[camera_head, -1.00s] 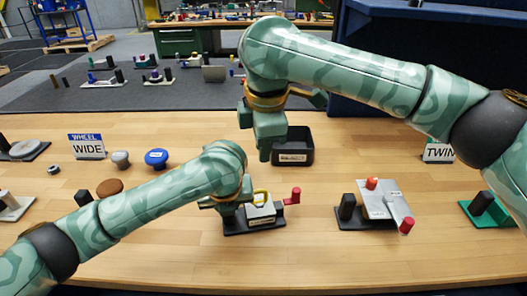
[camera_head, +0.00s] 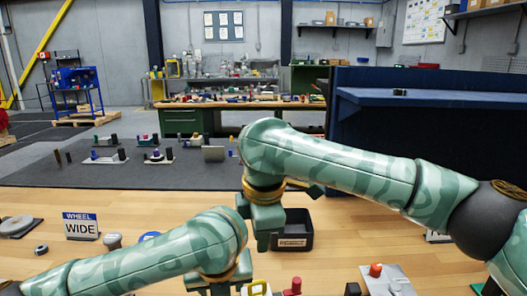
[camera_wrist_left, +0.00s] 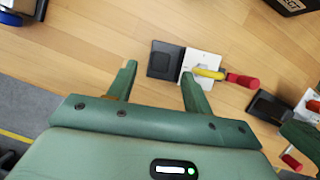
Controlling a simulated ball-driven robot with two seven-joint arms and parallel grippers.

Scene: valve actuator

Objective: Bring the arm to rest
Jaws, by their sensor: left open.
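My left gripper (camera_wrist_left: 159,72) is open in the left wrist view, its two fingers apart with nothing between them. Beyond its fingertips is a valve unit with a black block (camera_wrist_left: 165,60), a white plate and a yellow lever (camera_wrist_left: 208,73) with a red end (camera_wrist_left: 243,81). In the head view the left gripper (camera_head: 220,286) is at the bottom edge, partly cut off, beside the same yellow part and red knob (camera_head: 292,288). My right gripper (camera_head: 264,240) points down in front of the table, overlapping the left side of a black bin; its jaw gap is not visible.
The black bin (camera_head: 293,234) stands on the wooden table (camera_head: 340,240). A second unit with an orange-red knob (camera_head: 375,270) is at the lower right. A "WHEEL WIDE" sign (camera_head: 81,226) stands at left. A dark blue shelf unit (camera_head: 430,135) rises behind the right arm.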

